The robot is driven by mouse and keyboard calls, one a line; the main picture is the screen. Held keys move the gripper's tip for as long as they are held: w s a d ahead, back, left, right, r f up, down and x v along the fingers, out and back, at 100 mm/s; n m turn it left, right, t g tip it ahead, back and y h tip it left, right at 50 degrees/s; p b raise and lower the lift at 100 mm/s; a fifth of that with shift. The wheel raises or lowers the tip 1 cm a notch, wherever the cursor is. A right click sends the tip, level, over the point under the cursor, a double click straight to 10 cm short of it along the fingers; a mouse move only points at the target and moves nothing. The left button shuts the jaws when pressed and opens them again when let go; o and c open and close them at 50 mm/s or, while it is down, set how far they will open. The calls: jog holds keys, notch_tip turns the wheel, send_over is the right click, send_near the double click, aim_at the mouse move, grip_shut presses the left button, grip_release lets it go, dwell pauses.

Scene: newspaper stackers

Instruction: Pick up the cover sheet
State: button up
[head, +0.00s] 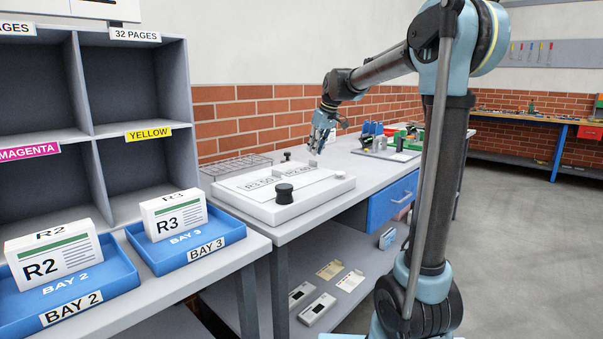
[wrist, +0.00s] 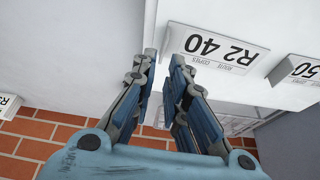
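I cannot tell for certain which item is the cover sheet. Two flat white cards lie on the white slab (head: 328,190) on the bench, reading "R3 50" (head: 259,183) and "R2 40" (head: 298,168). In the wrist view the "R2 40 route copies" card (wrist: 216,48) is right of my fingers, and part of the "50" card (wrist: 302,70) shows at the right edge. My gripper (head: 318,145) is above the bench, past the slab's far side. In the wrist view (wrist: 164,55) its fingertips are a little apart, with nothing seen between them.
A black knob (head: 284,193) stands on the slab. A wire tray (head: 236,165) lies behind it by the brick wall. Blue trays Bay 2 (head: 110,278) and Bay 3 (head: 219,224) hold R2 and R3 stacks at left. A fixture (head: 385,147) stands farther along. Papers (head: 330,270) lie on the lower shelf.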

jog(key=shift+x, duration=2.55)
jog(key=shift+s, duration=0.1)
grip_shut()
notch_tip(320, 180, up, 10)
jog(key=shift+s, duration=0.1)
